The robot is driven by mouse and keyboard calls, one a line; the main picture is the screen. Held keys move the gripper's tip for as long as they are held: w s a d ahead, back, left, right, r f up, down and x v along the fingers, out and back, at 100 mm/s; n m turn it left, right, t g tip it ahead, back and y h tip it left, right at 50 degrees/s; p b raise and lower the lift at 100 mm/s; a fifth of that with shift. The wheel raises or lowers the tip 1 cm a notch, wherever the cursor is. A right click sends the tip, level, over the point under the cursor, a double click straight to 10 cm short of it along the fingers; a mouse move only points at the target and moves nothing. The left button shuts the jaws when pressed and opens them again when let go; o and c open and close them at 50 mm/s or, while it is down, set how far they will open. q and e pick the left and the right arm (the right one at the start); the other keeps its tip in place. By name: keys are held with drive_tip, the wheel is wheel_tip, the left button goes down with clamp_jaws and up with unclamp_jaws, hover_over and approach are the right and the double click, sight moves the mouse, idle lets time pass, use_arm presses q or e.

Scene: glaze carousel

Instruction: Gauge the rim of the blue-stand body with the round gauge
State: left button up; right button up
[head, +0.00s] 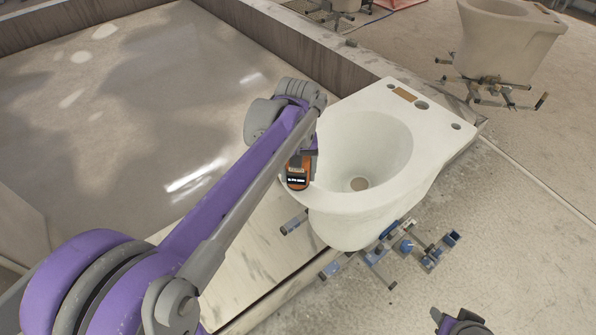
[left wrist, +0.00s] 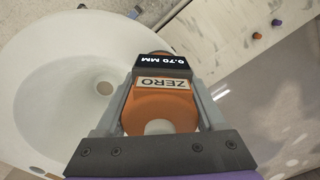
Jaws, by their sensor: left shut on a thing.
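The pale toilet body (head: 350,225) stands on a stand with blue clamps (head: 405,245), its bowl open upward. My left gripper (head: 300,160) is shut on the orange round gauge (head: 298,178) at the left edge of the bowl's rim. In the left wrist view the gauge (left wrist: 160,112) sits between the fingers, with a ZERO label and a dark display (left wrist: 150,62) that seems to read 0.70 MM upside down. The body's rim (left wrist: 40,40) lies beneath and beside it. Whether the gauge touches the rim is hidden. Part of my right arm shows at the bottom right.
Another pale body (head: 505,40) on a dark stand is at the upper right. A wide, shiny basin-like area with a raised edge (head: 270,25) lies at the left and back. The speckled floor (head: 530,240) at the right is largely clear.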

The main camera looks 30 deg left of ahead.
use_arm(q)
drive_tip(key=shift+f, duration=0.55)
idle(0.9)
drive_tip(key=o, duration=1.4)
wheel_tip(320, 180, up, 11)
drive_tip(key=shift+f, duration=0.1)
drive_tip(key=s+d+f+m+t, duration=0.2)
drive_tip(key=s+f, duration=0.2)
drive_tip(key=f, duration=0.1)
drive_tip(key=s+d+f+m+t, duration=0.2)
drive_tip(key=s+f, duration=0.3)
drive_tip(key=f, duration=0.1)
drive_tip(key=s+d+f+m+t, duration=0.1)
drive_tip(key=s+d+f+m, duration=0.1)
drive_tip(key=s+d+f, duration=0.1)
drive_tip(key=shift+s+f+t, duration=0.4)
drive_tip(key=shift+s+f, duration=0.5)
drive_tip(key=shift+f, duration=0.25)
